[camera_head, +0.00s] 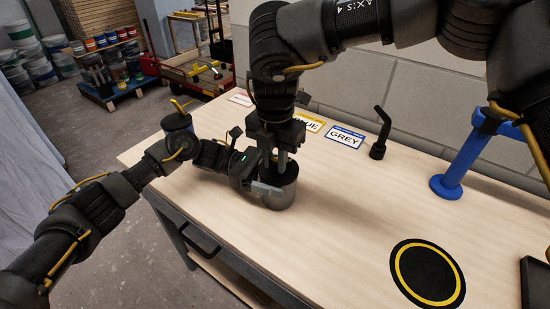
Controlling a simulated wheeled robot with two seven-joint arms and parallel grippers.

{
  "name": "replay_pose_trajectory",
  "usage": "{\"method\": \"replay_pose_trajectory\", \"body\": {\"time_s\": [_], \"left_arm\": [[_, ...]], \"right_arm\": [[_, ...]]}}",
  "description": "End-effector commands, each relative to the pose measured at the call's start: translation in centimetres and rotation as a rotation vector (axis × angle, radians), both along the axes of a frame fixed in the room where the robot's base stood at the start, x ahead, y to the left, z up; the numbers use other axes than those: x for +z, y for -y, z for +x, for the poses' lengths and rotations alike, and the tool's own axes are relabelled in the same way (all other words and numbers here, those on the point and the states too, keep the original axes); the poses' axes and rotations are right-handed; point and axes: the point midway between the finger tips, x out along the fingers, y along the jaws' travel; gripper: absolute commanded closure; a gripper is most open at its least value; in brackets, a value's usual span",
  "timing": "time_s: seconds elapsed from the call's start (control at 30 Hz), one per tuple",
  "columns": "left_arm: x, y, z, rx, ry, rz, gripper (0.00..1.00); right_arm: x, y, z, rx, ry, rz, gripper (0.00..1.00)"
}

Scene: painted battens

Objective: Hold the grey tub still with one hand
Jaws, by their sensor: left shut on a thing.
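The grey tub (282,190) stands upright on the light wooden bench near its front edge. My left gripper (268,194) reaches in from the left and is shut on the tub's side. My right gripper (284,157) points straight down from above, with its fingers at the mouth of the tub. I cannot tell whether those fingers are open or hold something. The inside of the tub is hidden.
A dark tub with a yellow handle (177,121) stands at the left end. Behind are a yellow-edged card, partly hidden (310,122), a "GREY" card (344,137) and a bent black tool (379,135). A blue stand (458,168) and black yellow-ringed disc (427,273) are right.

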Motion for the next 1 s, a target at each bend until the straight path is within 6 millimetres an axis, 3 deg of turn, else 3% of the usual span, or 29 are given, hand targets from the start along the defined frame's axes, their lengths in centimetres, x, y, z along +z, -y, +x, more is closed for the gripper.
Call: {"method": "replay_pose_trajectory", "body": {"time_s": [0.63, 0.67, 0.8, 1.0], "left_arm": [[0.00, 0.02, -0.01, 0.000, 0.000, 0.000, 0.56], [0.00, 0.02, -0.01, 0.000, 0.000, 0.000, 0.56], [0.00, 0.02, -0.01, 0.000, 0.000, 0.000, 0.56], [0.00, 0.02, -0.01, 0.000, 0.000, 0.000, 0.56]], "right_arm": [[-0.65, -0.29, -0.41, 0.001, 0.121, -0.064, 1.00], [-0.64, -0.29, -0.41, 0.001, 0.121, -0.064, 0.79], [-0.63, -0.28, -0.41, 0.001, 0.121, -0.064, 0.61], [-0.63, -0.26, -0.40, 0.001, 0.121, -0.065, 0.58]]}}
